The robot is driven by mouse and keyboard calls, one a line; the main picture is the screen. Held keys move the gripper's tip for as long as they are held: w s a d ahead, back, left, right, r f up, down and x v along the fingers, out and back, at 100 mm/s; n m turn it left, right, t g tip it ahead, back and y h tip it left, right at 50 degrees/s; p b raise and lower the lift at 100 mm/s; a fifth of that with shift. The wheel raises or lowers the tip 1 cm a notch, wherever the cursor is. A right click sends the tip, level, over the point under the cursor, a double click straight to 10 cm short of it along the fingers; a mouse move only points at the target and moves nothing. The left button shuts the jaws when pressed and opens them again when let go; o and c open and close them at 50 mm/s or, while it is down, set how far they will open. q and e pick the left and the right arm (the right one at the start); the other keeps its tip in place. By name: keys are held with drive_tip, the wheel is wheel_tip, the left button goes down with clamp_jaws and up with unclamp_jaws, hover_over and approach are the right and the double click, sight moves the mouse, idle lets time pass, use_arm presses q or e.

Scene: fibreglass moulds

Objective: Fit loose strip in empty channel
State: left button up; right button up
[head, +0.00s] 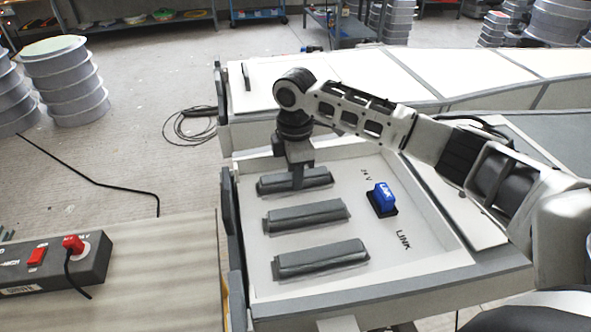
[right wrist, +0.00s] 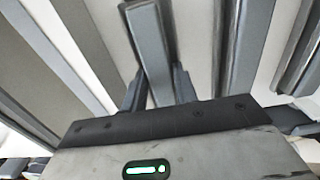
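The pale shallow tray (head: 395,262) holds three grey, bar-like pieces in rows: a far one (head: 320,176), a middle one (head: 308,216) and a near one (head: 320,259). I cannot tell from the head view which row is the empty channel. My right gripper (head: 298,184) points down at the far row. In the right wrist view a grey strip (right wrist: 148,45) runs between the fingers of this gripper (right wrist: 158,88), which appear closed against its sides. Whether the strip is seated or just above the tray is unclear. My left gripper is not in view.
At left, a control box (head: 55,262) with red parts and a cable stands on a bench. Another panel (head: 400,75) lies behind. Stacked drums (head: 65,80) stand on the floor.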

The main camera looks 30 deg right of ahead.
drive_tip(key=o, duration=0.3)
wheel_tip(320, 180, up, 12)
drive_tip(key=b, duration=0.1)
drive_tip(key=shift+r, duration=0.2)
drive_tip(key=shift+s+f, duration=0.1)
idle(0.5)
